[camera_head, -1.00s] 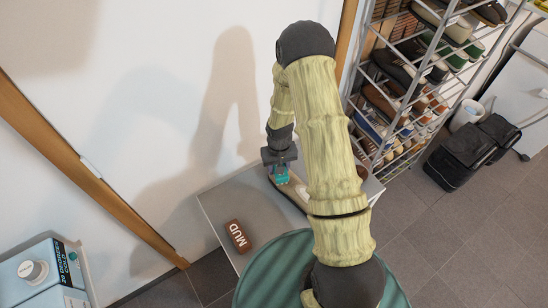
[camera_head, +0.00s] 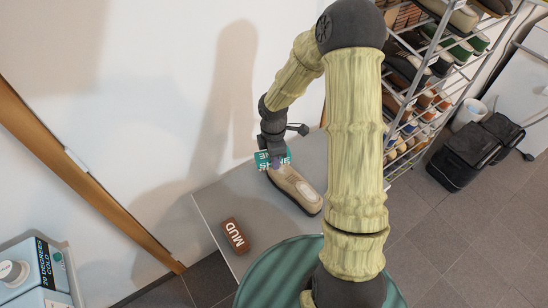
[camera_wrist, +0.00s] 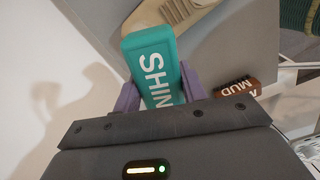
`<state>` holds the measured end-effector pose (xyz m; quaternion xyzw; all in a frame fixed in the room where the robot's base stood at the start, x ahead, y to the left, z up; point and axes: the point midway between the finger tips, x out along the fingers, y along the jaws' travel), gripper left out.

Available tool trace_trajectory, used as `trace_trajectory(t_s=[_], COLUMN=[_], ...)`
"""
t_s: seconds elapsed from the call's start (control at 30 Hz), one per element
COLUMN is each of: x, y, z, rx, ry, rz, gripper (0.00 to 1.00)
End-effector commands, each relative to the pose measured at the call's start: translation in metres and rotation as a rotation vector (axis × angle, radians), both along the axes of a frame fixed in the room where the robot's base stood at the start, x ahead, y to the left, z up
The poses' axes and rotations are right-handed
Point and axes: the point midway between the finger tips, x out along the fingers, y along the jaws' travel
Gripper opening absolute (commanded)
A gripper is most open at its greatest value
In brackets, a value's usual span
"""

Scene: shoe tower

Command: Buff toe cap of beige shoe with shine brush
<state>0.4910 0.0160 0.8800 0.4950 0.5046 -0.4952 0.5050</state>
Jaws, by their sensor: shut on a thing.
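The beige shoe (camera_head: 297,190) lies on the grey table, its far end up against my gripper's area in the head view; part of it also shows at the top of the wrist view (camera_wrist: 160,14). My gripper (camera_head: 274,160) is shut on the teal shine brush (camera_head: 264,159), whose white "SHIN" lettering shows in the wrist view (camera_wrist: 154,66). The brush is at the far-left end of the shoe. I cannot tell whether it touches the shoe or is just above it.
A brown brush marked MUD (camera_head: 235,236) lies on the grey table (camera_head: 225,198) near its front left. A shoe rack (camera_head: 412,110) stands behind on the right. A white wall borders the table, and a green round surface (camera_head: 275,262) is in front.

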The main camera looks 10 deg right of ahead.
Motion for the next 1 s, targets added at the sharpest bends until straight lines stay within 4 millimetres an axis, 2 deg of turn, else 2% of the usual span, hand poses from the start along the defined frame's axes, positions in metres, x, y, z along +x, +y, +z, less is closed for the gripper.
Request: trace_trajectory(t_s=[0.1,0.27,0.67,1.0], x=[0.0,0.0,0.0,0.0], y=[-0.003,-0.003,-0.004,-0.005], z=[0.004,0.009,0.008,-0.02], rx=[0.0,0.0,0.0,0.0], ry=[-0.001,0.0,0.0,0.0], rz=[0.175,0.298,0.308,0.304], gripper=[0.13,0.13,0.13,0.13])
